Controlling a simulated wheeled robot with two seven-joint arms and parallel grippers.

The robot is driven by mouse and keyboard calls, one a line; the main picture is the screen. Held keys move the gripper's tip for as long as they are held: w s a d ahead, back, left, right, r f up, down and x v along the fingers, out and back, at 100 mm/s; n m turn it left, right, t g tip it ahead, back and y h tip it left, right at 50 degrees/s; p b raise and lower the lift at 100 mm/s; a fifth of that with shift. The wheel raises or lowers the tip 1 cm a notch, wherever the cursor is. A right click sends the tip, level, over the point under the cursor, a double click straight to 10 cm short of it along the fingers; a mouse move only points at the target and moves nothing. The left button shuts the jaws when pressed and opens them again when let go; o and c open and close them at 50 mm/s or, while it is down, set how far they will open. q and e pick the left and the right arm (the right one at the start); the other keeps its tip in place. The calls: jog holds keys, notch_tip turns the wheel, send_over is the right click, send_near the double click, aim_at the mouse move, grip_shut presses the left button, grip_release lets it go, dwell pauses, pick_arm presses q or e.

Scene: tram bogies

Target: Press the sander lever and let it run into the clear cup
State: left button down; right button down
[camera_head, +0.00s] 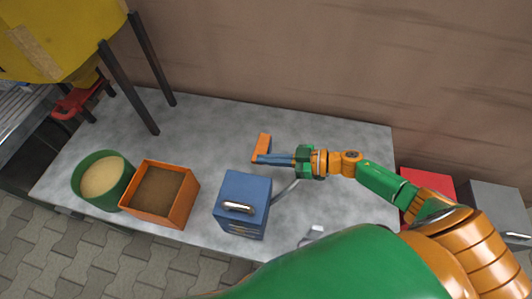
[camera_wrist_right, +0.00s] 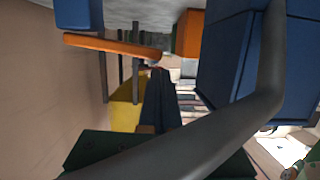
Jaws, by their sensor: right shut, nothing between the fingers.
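A yellow hopper (camera_head: 50,40) on dark legs stands at the upper left, with a red fitting (camera_head: 75,101) beneath it; I cannot tell if this is the sander lever. The hopper also shows in the wrist view (camera_wrist_right: 125,112). I cannot make out a clear cup. My right gripper (camera_head: 262,159) is shut and empty, pointing left over the table beside a small orange piece (camera_head: 264,143). Its dark fingers (camera_wrist_right: 160,100) show in the wrist view. A grey bent bar (camera_head: 286,191) runs from a blue box (camera_head: 256,187) toward the gripper. My left gripper is out of view.
The grey table (camera_head: 215,125) is clear between the hopper legs and the gripper. A green pot (camera_head: 118,190) of tan grains and an orange bin (camera_head: 180,210) of brown material stand at front left. A pale small item (camera_head: 313,233) lies near the front edge. A wall is behind.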

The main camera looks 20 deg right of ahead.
jog(key=v, duration=0.9)
jog(key=shift+s, duration=0.55)
jog(key=shift+d, duration=0.1)
